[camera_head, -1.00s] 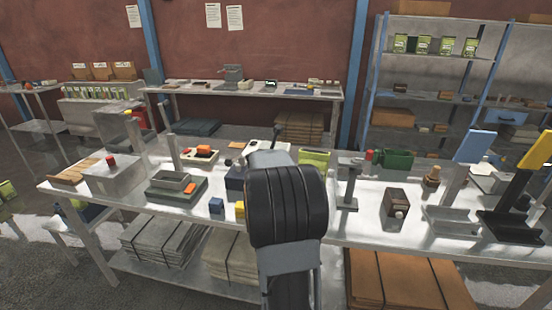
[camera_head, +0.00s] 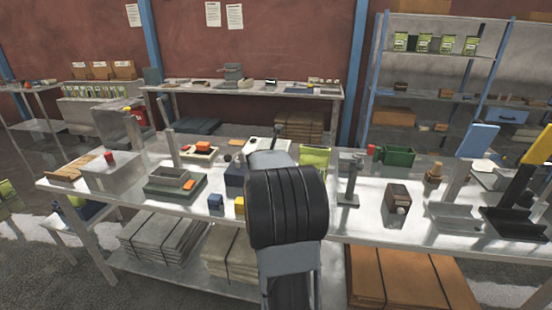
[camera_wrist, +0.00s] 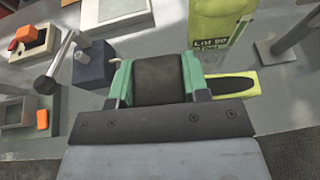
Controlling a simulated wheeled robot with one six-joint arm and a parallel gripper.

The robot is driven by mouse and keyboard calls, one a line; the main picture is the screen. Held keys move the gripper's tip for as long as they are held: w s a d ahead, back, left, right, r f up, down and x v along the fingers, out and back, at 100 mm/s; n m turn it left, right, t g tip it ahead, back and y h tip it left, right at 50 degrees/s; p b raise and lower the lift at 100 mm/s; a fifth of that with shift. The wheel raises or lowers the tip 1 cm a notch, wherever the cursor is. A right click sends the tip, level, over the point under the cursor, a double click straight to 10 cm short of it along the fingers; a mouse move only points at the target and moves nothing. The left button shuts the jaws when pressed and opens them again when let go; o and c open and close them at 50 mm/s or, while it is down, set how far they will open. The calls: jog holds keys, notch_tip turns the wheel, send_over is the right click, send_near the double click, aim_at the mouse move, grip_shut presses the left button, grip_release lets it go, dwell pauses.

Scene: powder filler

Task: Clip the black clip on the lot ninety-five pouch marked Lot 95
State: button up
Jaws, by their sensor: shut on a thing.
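My gripper (camera_wrist: 157,68) shows in the wrist view with green finger pads shut on the black clip (camera_wrist: 160,86), a dark block between them. The pouch (camera_wrist: 218,22) is green and stands upright, beyond and to the right of the clip and apart from it in the picture. Its printed label starts with "Lot 9"; the last digit is unclear. The pouch also shows in the head view (camera_head: 316,156), just right of my arm. My arm hides the gripper and clip there.
A yellow-green piece with a dark middle (camera_wrist: 236,85) lies right of my gripper. A dark blue block (camera_wrist: 93,63) with a grey peg stands close on the left. A grey stand (camera_head: 348,180) is right of the pouch. A green bin (camera_head: 398,156) sits farther right.

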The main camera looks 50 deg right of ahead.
jog(key=shift+f, duration=0.25)
jog(key=o, duration=1)
jog(key=v, duration=1.4)
